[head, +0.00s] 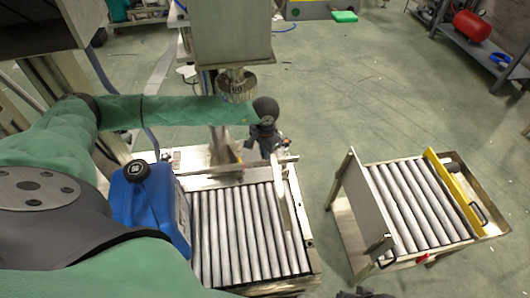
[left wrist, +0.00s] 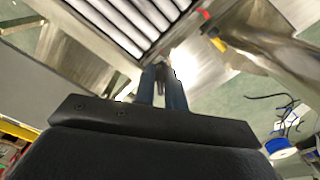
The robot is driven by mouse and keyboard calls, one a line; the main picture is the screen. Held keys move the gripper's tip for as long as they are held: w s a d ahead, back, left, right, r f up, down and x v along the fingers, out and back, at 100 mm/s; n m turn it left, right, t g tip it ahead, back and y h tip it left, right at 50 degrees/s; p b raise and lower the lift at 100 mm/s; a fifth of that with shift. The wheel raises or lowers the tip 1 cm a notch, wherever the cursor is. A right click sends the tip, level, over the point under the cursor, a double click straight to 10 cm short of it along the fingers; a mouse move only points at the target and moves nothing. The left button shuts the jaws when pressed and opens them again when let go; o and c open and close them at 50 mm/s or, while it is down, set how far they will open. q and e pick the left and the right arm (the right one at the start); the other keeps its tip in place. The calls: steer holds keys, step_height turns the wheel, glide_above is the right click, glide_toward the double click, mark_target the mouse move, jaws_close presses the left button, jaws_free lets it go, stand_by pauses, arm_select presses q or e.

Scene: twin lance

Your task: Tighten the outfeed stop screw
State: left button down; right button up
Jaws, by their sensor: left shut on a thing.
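My left gripper (head: 266,150) is at the far right corner of the middle roller conveyor (head: 245,225), by its metal end bar (head: 240,172). In the left wrist view the two blue-grey fingers (left wrist: 163,88) are close together around a small dark part (left wrist: 161,76), which I take to be the stop screw. The fingers hide most of it, and its threads cannot be seen. A thin upright metal plate (head: 281,195) stands just nearer than the gripper, along the rollers. My right gripper is not in view.
A blue canister (head: 150,205) with a black cap stands left of the rollers. A metal machine head (head: 235,85) hangs behind my left forearm. A roller cart (head: 405,205) with a yellow bar (head: 455,190) stands apart at right, with open floor between.

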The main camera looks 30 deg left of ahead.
arm_select(q)
steer(key=shift+s+f, duration=0.15)
steer(key=shift+f, duration=0.1)
steer(key=shift+f+m+b, duration=0.15)
steer(key=shift+m+b, duration=0.55)
steer(key=shift+b, duration=0.15)
steer(key=shift+m+b, duration=0.8)
steer(key=shift+m, duration=0.1)
steer(key=shift+m+b, duration=0.3)
steer(key=shift+m, duration=0.3)
steer(key=c, duration=1.6)
jaws_free()
steer(key=shift+o, duration=0.2)
steer(key=shift+r, duration=0.2)
